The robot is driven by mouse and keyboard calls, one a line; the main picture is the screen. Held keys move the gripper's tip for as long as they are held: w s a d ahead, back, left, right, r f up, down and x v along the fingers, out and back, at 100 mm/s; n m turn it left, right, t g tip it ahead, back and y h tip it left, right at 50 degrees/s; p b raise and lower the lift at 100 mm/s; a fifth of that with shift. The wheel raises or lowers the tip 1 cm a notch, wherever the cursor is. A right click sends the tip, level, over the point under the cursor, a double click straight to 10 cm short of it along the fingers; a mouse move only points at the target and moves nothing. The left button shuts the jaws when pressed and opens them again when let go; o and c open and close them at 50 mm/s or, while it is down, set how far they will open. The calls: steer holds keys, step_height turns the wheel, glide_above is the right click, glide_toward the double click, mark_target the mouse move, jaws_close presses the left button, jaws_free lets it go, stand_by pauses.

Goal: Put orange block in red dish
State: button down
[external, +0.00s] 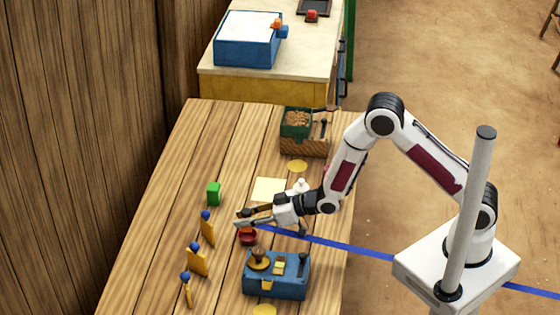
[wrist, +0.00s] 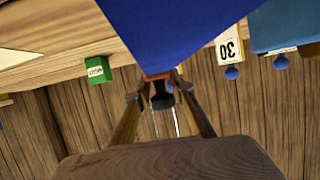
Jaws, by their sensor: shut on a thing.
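My gripper (external: 243,218) is over the table, just above and beside the small red dish (external: 247,237). In the wrist view my gripper (wrist: 159,80) has its fingertips close together on a small orange edge, which I take for the orange block (wrist: 157,76). Most of the block is hidden, and I cannot make it out in the external view. The dish is upright on the table, partly covered by the fingers from above. I cannot tell whether the block touches it.
A blue box with knobs (external: 277,277) stands in front of the dish. Pegs with blue tops (external: 207,230) stand at left, and a green block (external: 213,194) behind them. A blue strip (external: 330,243) runs right from the dish.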

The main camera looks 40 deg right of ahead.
steer(key=shift+f, duration=0.9)
steer(key=shift+f, duration=0.5)
steer(key=c, duration=1.8)
jaws_free()
steer(key=shift+o, duration=0.2)
steer(key=shift+r, duration=0.15)
steer(key=shift+r, duration=0.4)
steer(key=v, duration=1.2)
